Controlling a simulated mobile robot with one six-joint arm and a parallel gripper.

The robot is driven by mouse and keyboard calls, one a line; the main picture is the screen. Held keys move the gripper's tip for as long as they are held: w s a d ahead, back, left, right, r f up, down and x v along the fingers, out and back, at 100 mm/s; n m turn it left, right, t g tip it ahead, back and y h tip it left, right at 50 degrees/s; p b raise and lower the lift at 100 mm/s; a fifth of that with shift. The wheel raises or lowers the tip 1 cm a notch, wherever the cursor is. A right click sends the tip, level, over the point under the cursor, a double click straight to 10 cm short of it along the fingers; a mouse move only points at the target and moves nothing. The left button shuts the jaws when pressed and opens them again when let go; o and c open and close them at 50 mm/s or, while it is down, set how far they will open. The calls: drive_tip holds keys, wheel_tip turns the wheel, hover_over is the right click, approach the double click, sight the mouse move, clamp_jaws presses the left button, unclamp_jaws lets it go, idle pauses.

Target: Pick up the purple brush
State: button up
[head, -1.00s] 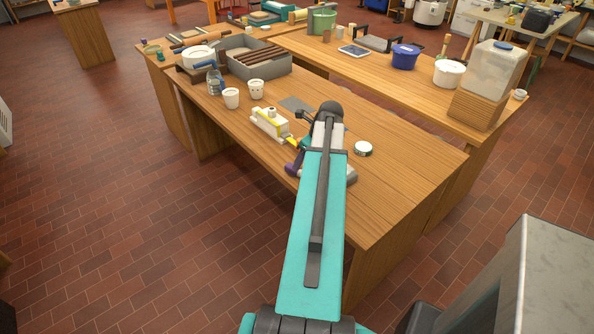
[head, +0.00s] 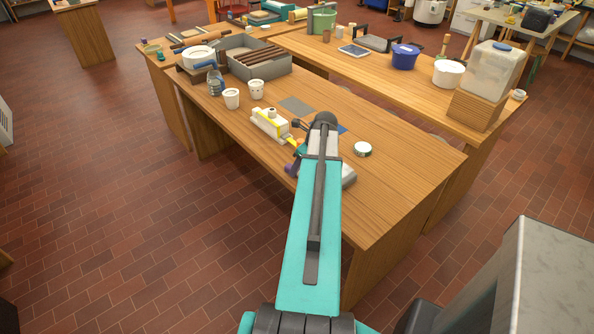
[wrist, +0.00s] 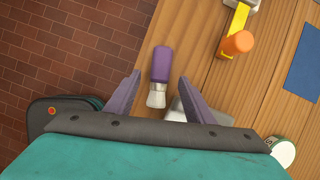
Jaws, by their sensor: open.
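The purple brush (wrist: 161,64) lies on the wooden table in the wrist view, near the table's edge. Its purple handle points up in the picture and its pale bristles point down, towards my gripper's palm. My gripper (wrist: 159,78) is open, with one purple finger on each side of the brush and visible gaps between. I cannot tell how far above the brush the fingers are. In the head view my arm hides much of this area; a small purple patch shows left of the arm, and I cannot tell whether it is brush or finger.
A white and yellow device (head: 269,123) stands left of my arm; an orange knob (wrist: 238,43) is close to the brush in the wrist view. A round tin (head: 363,149) lies to the right. A grey metal piece (head: 349,175) lies beside my arm. Two white cups (head: 231,98) stand farther back.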

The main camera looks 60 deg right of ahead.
drive_tip(key=shift+x, duration=1.25)
clamp_jaws()
drive_tip(key=shift+r, duration=0.25)
drive_tip(key=shift+r+b, duration=0.6)
drive_tip(key=shift+r, duration=0.9)
drive_tip(key=s+a+b, duration=0.1)
drive_tip(key=s+a, duration=0.1)
drive_tip(key=s, duration=0.3)
drive_tip(key=s+a+r+b, duration=0.1)
drive_tip(key=s+a, duration=0.1)
drive_tip(key=s, duration=0.2)
drive_tip(key=s+a+b, duration=0.1)
drive_tip(key=s+a, duration=0.1)
drive_tip(key=s, duration=0.3)
drive_tip(key=shift+s+a+r, duration=0.2)
drive_tip(key=shift+s+r, duration=0.05)
drive_tip(key=shift+s, duration=0.1)
drive_tip(key=shift+w, duration=0.15)
